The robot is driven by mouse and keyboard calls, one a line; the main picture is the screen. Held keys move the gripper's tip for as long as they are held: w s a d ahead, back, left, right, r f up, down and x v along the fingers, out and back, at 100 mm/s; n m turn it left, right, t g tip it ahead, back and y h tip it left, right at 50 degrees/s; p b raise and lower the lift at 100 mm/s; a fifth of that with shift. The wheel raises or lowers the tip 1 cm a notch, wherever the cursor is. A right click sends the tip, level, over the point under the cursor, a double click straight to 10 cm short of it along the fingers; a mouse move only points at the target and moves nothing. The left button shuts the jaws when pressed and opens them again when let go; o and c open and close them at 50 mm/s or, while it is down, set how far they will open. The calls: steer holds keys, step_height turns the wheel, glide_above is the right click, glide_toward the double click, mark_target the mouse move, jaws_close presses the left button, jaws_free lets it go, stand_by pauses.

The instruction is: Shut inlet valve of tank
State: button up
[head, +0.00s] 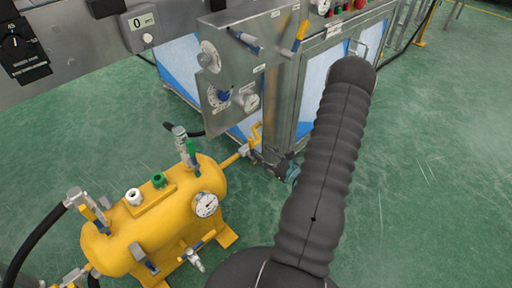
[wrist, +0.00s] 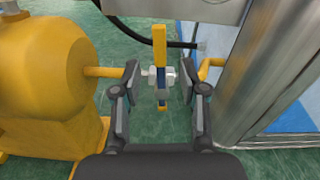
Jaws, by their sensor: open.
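The yellow tank (head: 150,232) stands on the floor at lower left in the head view, and its rounded side (wrist: 40,70) fills the left of the wrist view. A yellow pipe (wrist: 100,72) runs from it to a metal valve (wrist: 150,77) with a yellow lever (wrist: 160,45). The lever lies crosswise to the pipe in the wrist picture. My gripper (wrist: 166,78) is open, with one finger on each side of the valve and lever. Gaps show between the fingers and the lever. In the head view my gripper (head: 285,168) is partly hidden by my arm.
A steel cabinet (head: 280,100) with gauges and valves stands behind the pipe; its post (wrist: 275,70) is close to the right of my gripper. A black hose (wrist: 135,35) passes behind the valve. Green floor (head: 430,200) is clear at the right.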

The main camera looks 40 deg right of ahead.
steer(key=shift+s+d, duration=0.2)
steer(key=shift+s, duration=0.95)
steer(key=shift+s+d, duration=0.15)
steer(key=shift+s, duration=0.95)
